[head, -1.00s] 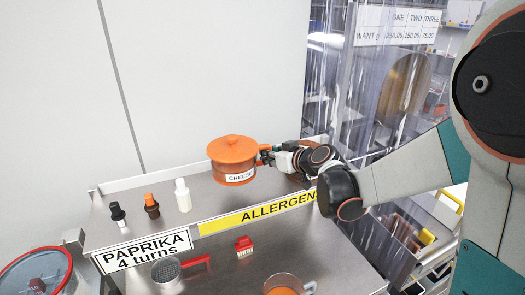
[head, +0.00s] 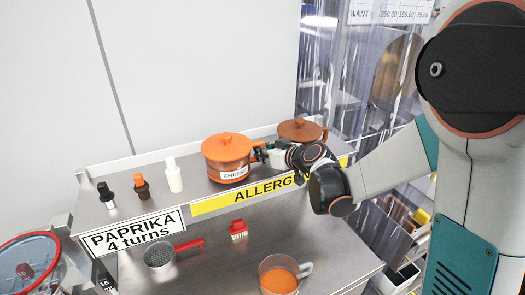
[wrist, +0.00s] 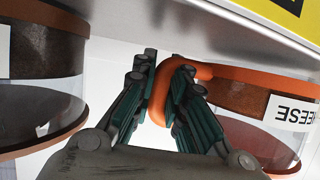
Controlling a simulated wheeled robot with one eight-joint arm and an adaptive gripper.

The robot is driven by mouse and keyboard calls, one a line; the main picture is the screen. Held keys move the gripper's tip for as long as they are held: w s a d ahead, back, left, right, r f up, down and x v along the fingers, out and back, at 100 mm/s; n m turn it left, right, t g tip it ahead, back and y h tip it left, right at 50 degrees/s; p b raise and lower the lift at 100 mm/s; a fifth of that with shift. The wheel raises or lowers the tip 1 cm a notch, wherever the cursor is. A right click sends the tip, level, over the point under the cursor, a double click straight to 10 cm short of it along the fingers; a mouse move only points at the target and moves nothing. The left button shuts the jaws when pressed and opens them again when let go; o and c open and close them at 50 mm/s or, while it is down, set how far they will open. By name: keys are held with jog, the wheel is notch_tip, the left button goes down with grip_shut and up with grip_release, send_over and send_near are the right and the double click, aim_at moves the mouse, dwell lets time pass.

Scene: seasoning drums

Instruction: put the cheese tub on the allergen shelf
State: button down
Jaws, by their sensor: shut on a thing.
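The cheese tub (head: 228,158) is clear-walled with an orange lid, an orange side handle and a white CHEESE label. It is upright at the allergen shelf (head: 205,190), behind the yellow ALLERGEN strip (head: 238,198). Its base is on or just over the shelf; I cannot tell if it bears weight. My gripper (head: 262,152) comes from the right and is shut on the tub's handle. In the upside-down wrist view the fingers (wrist: 164,100) pinch the orange handle, with the tub (wrist: 250,110) at right.
A brown-lidded tub (head: 300,130) stands close on the right, behind my gripper; it also shows in the wrist view (wrist: 38,80). A white bottle (head: 173,176) and two small bottles stand left.

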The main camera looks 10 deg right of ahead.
jog(key=shift+f+b, duration=0.55)
dwell(0.4)
jog(key=c, duration=1.5)
grip_release()
jog(key=shift+s+d, duration=0.1)
